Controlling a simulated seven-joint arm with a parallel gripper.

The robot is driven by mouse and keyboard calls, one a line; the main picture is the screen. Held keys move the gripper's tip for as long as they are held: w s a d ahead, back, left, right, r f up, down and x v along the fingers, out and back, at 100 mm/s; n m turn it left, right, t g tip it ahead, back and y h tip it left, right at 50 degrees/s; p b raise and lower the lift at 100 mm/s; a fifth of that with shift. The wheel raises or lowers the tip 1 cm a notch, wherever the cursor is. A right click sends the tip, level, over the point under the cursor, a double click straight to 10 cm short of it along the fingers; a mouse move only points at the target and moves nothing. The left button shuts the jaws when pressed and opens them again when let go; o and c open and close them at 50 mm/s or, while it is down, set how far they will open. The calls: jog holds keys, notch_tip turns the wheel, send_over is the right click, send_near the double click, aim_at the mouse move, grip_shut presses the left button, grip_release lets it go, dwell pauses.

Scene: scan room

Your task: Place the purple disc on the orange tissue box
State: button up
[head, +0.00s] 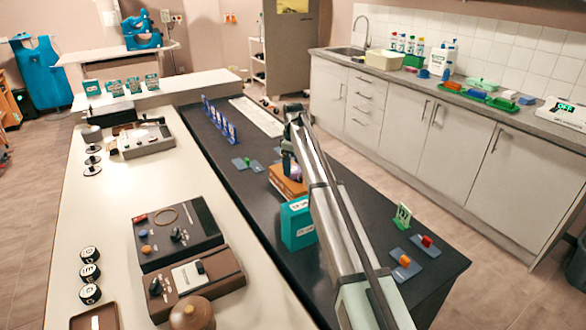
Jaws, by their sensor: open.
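An orange tissue box (284,184) sits on the dark counter, partly hidden behind my arm. Something purple, seemingly the purple disc (296,171), shows at the top of the orange box, right below my gripper (288,172). It appears to rest on the box, but the arm and gripper cover part of it, so exact contact is unclear. My gripper points down over the box, with its jaws open. The fingertips are small and partly hidden, so I cannot tell whether they touch the disc.
A teal box (297,224) stands just in front of the orange box. Blue upright signs (220,122) stand behind. A plate with a green piece (247,163) lies to the left. Plates with orange (404,261) and red (427,241) pieces lie at the right.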

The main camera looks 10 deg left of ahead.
aim_at(293, 168)
notch_tip(293, 168, up, 10)
dwell(0.4)
